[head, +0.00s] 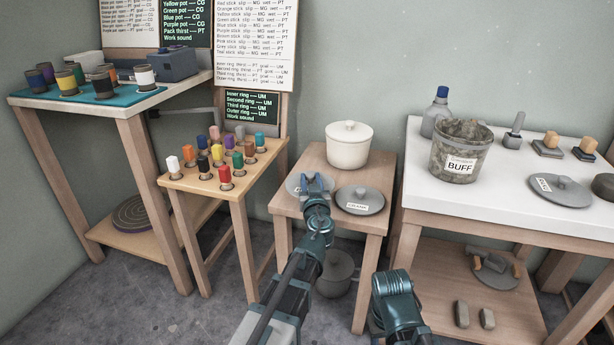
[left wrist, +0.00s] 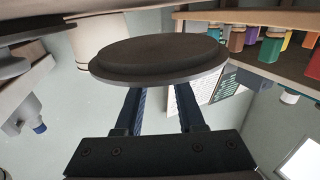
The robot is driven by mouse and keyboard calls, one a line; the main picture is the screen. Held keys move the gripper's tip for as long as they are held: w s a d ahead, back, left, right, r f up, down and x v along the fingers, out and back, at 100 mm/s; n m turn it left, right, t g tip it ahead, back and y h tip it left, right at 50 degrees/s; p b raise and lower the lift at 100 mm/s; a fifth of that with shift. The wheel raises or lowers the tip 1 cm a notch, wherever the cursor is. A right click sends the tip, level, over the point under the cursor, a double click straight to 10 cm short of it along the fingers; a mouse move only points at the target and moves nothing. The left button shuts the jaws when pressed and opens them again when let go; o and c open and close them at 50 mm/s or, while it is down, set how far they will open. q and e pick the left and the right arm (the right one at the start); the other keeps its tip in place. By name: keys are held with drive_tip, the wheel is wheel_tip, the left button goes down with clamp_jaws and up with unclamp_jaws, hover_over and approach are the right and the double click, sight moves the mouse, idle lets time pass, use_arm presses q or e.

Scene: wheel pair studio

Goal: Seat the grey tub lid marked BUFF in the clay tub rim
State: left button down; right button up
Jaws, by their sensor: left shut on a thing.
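The clay tub (head: 462,138), speckled grey and labelled BUFF, stands open on the white table at right. My right gripper's fingers are not in view.
Another grey lid (head: 359,201) lies on the small table (head: 313,218), near a cream lidded pot (head: 348,146). A further labelled grey lid (head: 560,190) lies on the white table (head: 489,200). A bottle (head: 440,105) stands behind the tub. A stand of coloured sticks (head: 218,160) is at left.

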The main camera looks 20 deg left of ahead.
use_arm(q)
drive_tip(key=s+d+r+p, duration=0.1)
drive_tip(key=s+d, duration=0.7)
drive_tip(key=s, duration=0.2)
drive_tip(key=shift+s, duration=0.2)
idle(0.5)
drive_tip(key=c, duration=1)
unclamp_jaws()
clamp_jaws()
